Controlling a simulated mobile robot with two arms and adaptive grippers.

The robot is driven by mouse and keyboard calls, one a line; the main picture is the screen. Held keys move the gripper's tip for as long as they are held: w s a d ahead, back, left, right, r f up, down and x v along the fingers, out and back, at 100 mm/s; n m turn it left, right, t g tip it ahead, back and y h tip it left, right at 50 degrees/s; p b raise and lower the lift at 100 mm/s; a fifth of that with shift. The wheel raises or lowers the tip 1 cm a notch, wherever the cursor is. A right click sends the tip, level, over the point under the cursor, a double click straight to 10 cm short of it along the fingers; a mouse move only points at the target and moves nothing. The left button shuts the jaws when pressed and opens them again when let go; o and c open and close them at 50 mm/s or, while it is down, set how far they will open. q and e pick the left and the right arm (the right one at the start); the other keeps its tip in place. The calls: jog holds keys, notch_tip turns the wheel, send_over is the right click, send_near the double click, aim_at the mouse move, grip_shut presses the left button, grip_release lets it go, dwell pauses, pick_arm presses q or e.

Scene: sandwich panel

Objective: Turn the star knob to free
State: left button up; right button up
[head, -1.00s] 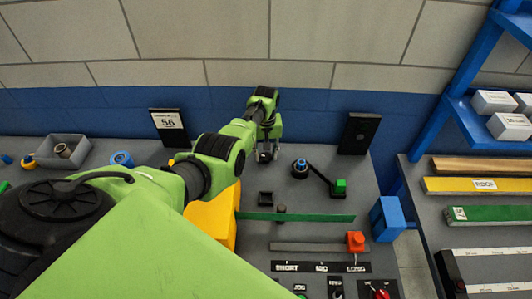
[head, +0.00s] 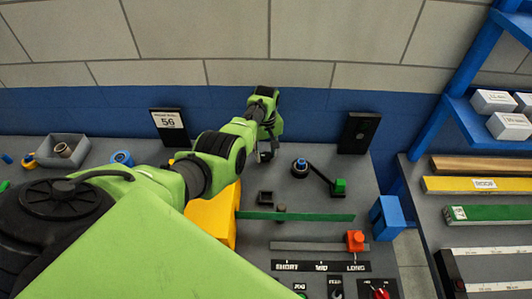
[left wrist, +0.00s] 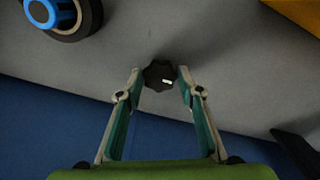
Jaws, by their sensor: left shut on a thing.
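The star knob (left wrist: 159,76) is black and lobed with a small white mark, seen in the left wrist view on the grey panel. My left gripper (left wrist: 161,72) has a fingertip on either side of it and is shut on it. In the head view, my left gripper (head: 266,152) is low over the back of the panel, near the blue wall, and hides the knob. My right gripper is in neither view.
A crank with a blue hub (head: 300,165) and green handle (head: 340,186) is right of the gripper. A yellow block (head: 212,217) is under my left arm. A green strip (head: 310,217) and red slider (head: 355,240) lie in front. A black plate (head: 359,133) stands behind.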

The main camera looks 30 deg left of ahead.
aim_at(266, 156)
pick_arm(q)
jog(key=o, duration=1.1)
jog(key=shift+c, duration=0.2)
notch_tip(266, 156, up, 12)
